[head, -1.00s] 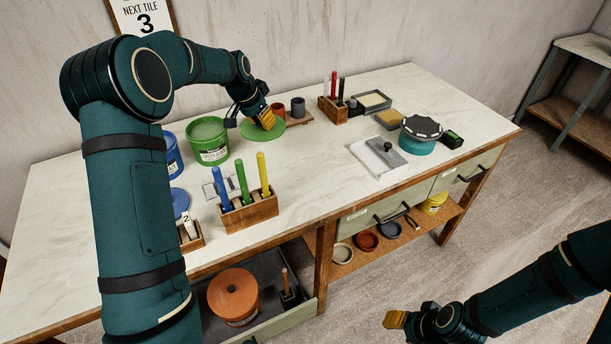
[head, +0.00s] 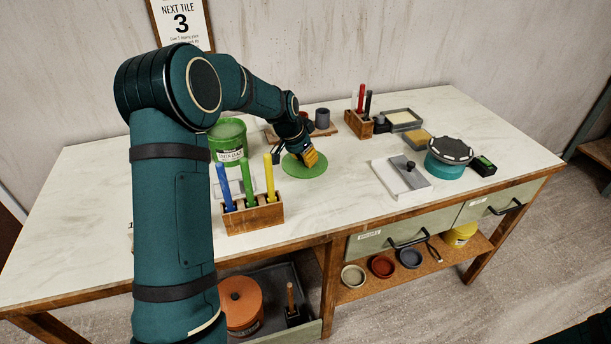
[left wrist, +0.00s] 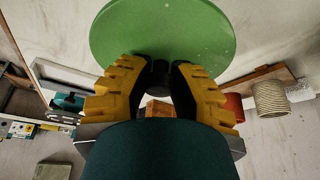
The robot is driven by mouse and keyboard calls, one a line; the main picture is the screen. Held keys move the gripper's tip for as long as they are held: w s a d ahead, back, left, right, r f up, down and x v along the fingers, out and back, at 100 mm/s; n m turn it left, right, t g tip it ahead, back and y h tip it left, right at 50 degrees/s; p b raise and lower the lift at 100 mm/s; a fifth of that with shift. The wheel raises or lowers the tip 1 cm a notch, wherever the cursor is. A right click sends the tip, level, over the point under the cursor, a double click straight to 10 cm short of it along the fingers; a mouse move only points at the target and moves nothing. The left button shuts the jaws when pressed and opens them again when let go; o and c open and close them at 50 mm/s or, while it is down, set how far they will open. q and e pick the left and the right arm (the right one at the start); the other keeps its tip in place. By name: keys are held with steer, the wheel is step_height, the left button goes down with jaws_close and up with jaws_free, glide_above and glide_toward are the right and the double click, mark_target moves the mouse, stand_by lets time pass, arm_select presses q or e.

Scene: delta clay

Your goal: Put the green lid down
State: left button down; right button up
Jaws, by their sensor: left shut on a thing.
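The green lid (head: 304,168) is a flat round disc at the middle of the bench, in front of the wooden board with the small cups. It fills the top of the left wrist view (left wrist: 165,25). My left gripper (head: 304,158) is over the lid with its yellow fingers shut on the lid's dark knob (left wrist: 160,72). I cannot tell whether the lid touches the bench top. The green glaze bucket (head: 229,145) stands open to the left of the lid. My right gripper is not in view.
A wooden holder (head: 254,217) with blue, green and yellow sticks stands in front of the lid. A white slab with a grey plate (head: 403,178) and a teal tub (head: 446,170) are to the right. The bench top (head: 345,165) is clear between lid and slab.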

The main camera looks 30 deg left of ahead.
mark_target(302, 165)
arm_select(q)
step_height(302, 165, down, 6)
steer(key=shift+r+b, duration=0.15)
steer(key=shift+b, duration=0.4)
steer(key=shift+r, duration=0.1)
steer(key=shift+f, duration=0.25)
steer(key=c, duration=0.9)
jaws_free()
steer(key=shift+r, duration=0.1)
steer(key=shift+r, duration=0.25)
steer(key=p+v, duration=0.2)
steer(key=v, duration=0.9)
steer(key=shift+s+r, duration=0.2)
steer(key=shift+r, duration=0.2)
